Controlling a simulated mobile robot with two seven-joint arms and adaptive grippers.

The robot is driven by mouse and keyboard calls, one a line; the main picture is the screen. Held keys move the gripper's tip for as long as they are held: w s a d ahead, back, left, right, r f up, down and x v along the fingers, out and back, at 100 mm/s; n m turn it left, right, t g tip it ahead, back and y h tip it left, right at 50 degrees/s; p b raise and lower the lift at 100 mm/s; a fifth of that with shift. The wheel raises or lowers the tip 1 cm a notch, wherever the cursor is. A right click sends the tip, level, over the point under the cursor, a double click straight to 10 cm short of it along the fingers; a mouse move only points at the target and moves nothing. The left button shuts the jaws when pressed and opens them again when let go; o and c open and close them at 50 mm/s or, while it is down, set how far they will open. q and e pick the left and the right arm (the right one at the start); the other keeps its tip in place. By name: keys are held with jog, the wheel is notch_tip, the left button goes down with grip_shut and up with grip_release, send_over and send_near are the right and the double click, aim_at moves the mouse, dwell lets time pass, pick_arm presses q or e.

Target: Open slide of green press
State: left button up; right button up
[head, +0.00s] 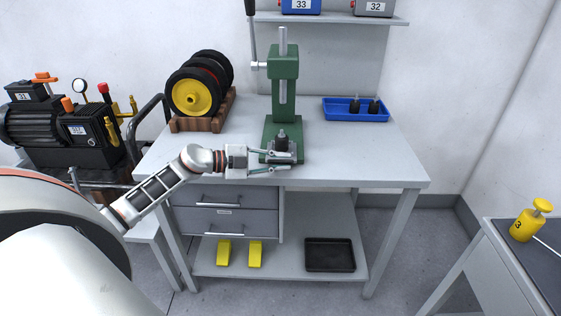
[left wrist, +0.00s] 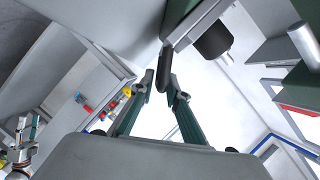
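The green press (head: 284,68) stands on the workbench, with a lever at its upper left. Its dark grey slide (head: 280,157) is at the front of the base and carries a small dark part (head: 282,141). My left gripper (head: 277,161) comes in from the left at the slide's front, fingers apart. In the left wrist view, a dark rounded handle (left wrist: 164,69) shows between the open fingertips (left wrist: 163,86); I cannot tell whether they touch it. A dark cylindrical part (left wrist: 213,42) shows above right.
Wheels on a wooden rack (head: 196,92) stand left of the press. A blue tray (head: 344,117) with dark parts lies at right. Drawers (head: 224,222) are under the bench top (head: 362,166). A pump (head: 60,130) stands far left. The bench's front right is clear.

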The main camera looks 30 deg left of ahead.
pick_arm(q)
jog(key=v, duration=1.2)
jog(key=shift+w+r, duration=0.1)
dwell(0.4)
jog(key=s+d+f+n+t+y, duration=0.2)
jog(key=s+d+f+n+y, duration=0.15)
jog(key=d+f+n, duration=0.5)
jog(key=s+d+f+n+t+y, duration=0.1)
jog(key=s+d+f+n+y, duration=0.3)
jog(key=f, duration=0.7)
jog(key=s+d+f+n+g, duration=0.2)
jog(key=s+d+f+g, duration=0.2)
jog(key=s+d+f, duration=0.6)
jog(key=s+d, duration=0.2)
jog(key=d, duration=0.2)
jog(key=shift+s+d+f+n+g, duration=0.2)
jog(key=shift+s+d+n+g, duration=0.05)
jog(key=shift+d+n+g, duration=0.1)
